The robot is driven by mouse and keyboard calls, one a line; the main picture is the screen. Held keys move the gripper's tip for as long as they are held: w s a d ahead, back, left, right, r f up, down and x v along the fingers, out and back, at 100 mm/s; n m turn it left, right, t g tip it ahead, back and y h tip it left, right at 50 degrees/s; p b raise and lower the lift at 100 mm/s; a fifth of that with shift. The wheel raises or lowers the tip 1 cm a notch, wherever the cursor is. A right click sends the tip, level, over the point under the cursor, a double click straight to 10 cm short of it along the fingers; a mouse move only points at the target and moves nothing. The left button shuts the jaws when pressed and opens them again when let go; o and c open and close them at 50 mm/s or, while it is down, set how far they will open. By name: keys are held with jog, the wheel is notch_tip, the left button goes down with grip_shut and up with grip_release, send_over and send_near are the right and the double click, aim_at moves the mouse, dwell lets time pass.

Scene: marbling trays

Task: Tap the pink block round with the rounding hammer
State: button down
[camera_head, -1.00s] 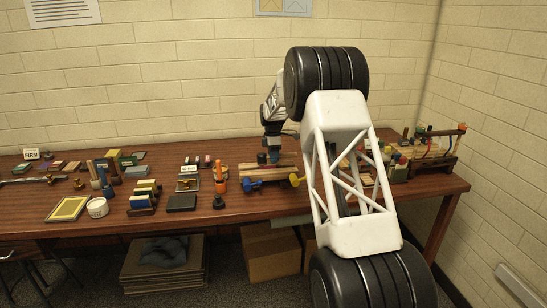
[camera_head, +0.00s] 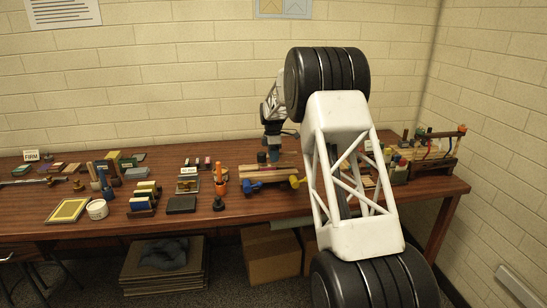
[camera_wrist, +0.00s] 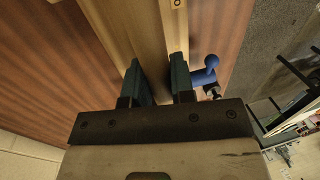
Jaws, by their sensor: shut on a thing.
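My gripper (camera_head: 273,156) is low over a wooden press-like fixture (camera_head: 247,171) with a blue handle (camera_head: 251,187) and a yellow handle (camera_head: 297,182). In the wrist view, my gripper's two teal fingers (camera_wrist: 158,82) stand a little apart over the pale wooden boards (camera_wrist: 128,22). The blue handle (camera_wrist: 206,72) shows just right of them. What is held between the fingers is hidden or too unclear to name. I cannot pick out the pink block or the rounding hammer with certainty; several small upright blocks (camera_head: 197,162) stand left of the fixture.
An orange cup (camera_head: 220,187) and a dark stamp-like piece (camera_head: 218,203) stand left of the fixture. A dark pad (camera_head: 181,204), white tub (camera_head: 97,209) and yellow-framed tray (camera_head: 68,210) lie farther left. A wooden rack (camera_head: 440,146) stands at the right.

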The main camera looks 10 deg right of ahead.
jog(key=shift+r, duration=2)
jog(key=shift+d+f, duration=0.1)
jog(key=shift+d, duration=1.15)
jog(key=shift+f, duration=0.15)
jog(key=shift+f, duration=1.75)
jog(key=shift+f, duration=0.65)
